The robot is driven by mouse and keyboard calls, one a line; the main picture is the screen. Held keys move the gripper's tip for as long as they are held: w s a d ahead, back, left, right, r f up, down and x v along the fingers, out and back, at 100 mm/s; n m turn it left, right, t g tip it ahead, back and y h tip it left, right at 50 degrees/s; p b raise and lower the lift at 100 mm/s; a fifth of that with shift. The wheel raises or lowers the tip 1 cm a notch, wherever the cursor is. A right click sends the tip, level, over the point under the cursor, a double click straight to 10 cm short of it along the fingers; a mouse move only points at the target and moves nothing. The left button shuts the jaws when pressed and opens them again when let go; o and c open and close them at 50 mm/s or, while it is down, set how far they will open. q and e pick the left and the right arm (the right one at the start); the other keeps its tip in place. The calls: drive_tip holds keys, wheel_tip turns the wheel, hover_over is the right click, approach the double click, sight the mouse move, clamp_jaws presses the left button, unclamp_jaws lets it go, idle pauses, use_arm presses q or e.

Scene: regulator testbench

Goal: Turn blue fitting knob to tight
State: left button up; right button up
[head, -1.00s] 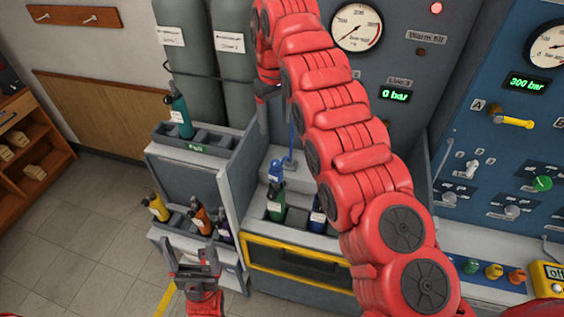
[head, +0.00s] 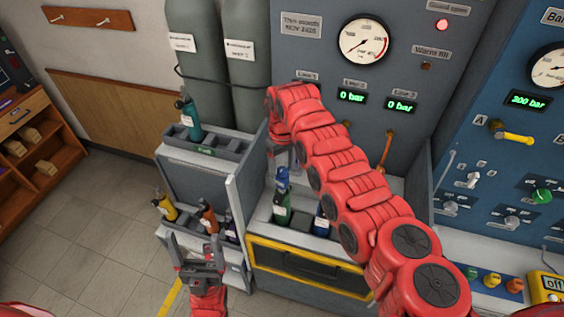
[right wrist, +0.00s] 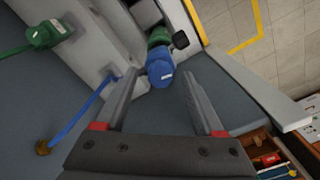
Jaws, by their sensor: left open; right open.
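The blue fitting (head: 282,181) sits on top of a green bottle (head: 282,210) in the bench rack, just below my right forearm. In the right wrist view the blue fitting (right wrist: 160,72) lies at the far end of my right gripper (right wrist: 157,82), between the tips of its open fingers and apart from them as far as I can tell. Its tight or loose setting cannot be read. In the head view my right gripper is largely hidden by its red arm. My left gripper (head: 203,255) is open and empty, in front of the lower bottle shelf.
A thin blue hose (right wrist: 85,108) runs beside the left finger in the wrist view, with a green fitting (right wrist: 45,33) beyond. A blue bottle (head: 321,222) stands right of the green one. Yellow (head: 165,207) and orange (head: 207,218) bottles stand near my left gripper.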

drive_tip(key=shift+f, duration=0.15)
clamp_jaws()
drive_tip(key=shift+b, duration=0.35)
drive_tip(key=shift+m, duration=0.3)
